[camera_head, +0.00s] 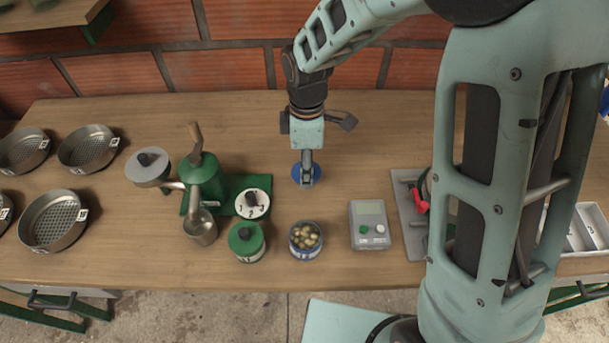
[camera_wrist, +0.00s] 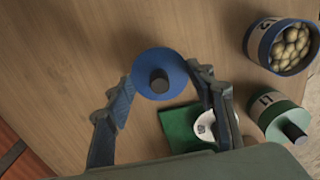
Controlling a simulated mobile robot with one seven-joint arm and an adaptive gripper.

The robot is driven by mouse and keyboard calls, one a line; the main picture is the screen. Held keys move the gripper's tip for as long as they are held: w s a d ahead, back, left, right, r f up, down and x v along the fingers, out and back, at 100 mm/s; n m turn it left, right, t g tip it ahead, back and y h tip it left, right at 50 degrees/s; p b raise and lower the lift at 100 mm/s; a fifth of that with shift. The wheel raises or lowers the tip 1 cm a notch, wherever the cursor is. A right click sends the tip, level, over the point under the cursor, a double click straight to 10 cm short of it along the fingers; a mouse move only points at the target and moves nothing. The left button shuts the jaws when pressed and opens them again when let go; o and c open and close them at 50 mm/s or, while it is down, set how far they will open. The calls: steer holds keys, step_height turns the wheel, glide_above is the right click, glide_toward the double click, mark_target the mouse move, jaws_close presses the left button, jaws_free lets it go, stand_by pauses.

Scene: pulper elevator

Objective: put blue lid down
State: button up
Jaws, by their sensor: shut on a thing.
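The blue lid (camera_head: 299,175) is a round disc with a dark knob, over the middle of the wooden table behind the blue tin. In the wrist view the blue lid (camera_wrist: 147,72) sits between the two fingertips. My gripper (camera_head: 307,166) is shut on it, with a fingertip at each side of its rim in the wrist view (camera_wrist: 160,76). Whether the lid touches the table I cannot tell. The blue tin (camera_head: 305,255) stands uncovered in front of it, full of pale beans; it also shows in the wrist view (camera_wrist: 257,40).
A green lidded tin (camera_head: 247,250) stands left of the blue tin. A green pulper (camera_head: 204,182) with a metal cup (camera_head: 201,232) is farther left, beside several sieves (camera_head: 88,150). A grey device (camera_head: 369,228) stands right. The table around the lid is clear.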

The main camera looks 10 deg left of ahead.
steer(key=f+b, duration=0.1)
steer(key=f, duration=0.1)
steer(key=f+b, duration=0.1)
steer(key=shift+w+a+f+b, duration=0.3)
steer(key=shift+b, duration=0.05)
steer(key=shift+f, duration=0.2)
steer(key=shift+f, duration=0.2)
steer(key=o, duration=0.9)
step_height(320, 180, up, 12)
steer(key=shift+r+p, duration=0.25)
steer(key=shift+p, duration=0.3)
